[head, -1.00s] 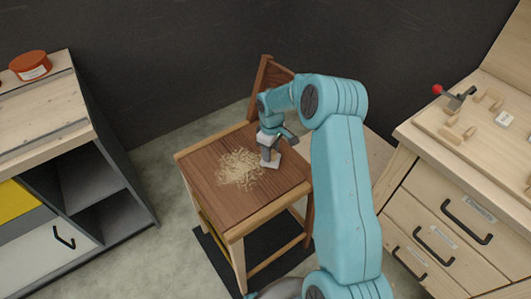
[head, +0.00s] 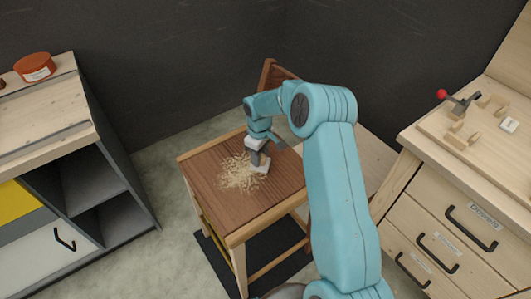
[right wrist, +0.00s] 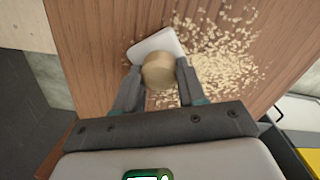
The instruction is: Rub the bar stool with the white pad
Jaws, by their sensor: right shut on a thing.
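The bar stool (head: 222,200) has a brown wooden seat, lighter legs and a backrest at the far side. Pale shavings (head: 237,173) lie scattered on the middle of the seat. My right gripper (head: 257,157) is low over the seat, shut on the round wooden knob (right wrist: 158,71) of the white pad (head: 262,168). In the right wrist view the white pad (right wrist: 152,45) looks flat on the seat, at the edge of the shavings (right wrist: 215,55). My left gripper is in neither view.
A workbench (head: 35,115) with an orange tin (head: 35,66) stands at the left. A drawer cabinet (head: 440,215) with wooden pieces and a red-knobbed clamp (head: 458,101) on top stands at the right. A dark wall is behind. A dark mat (head: 275,272) lies under the stool.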

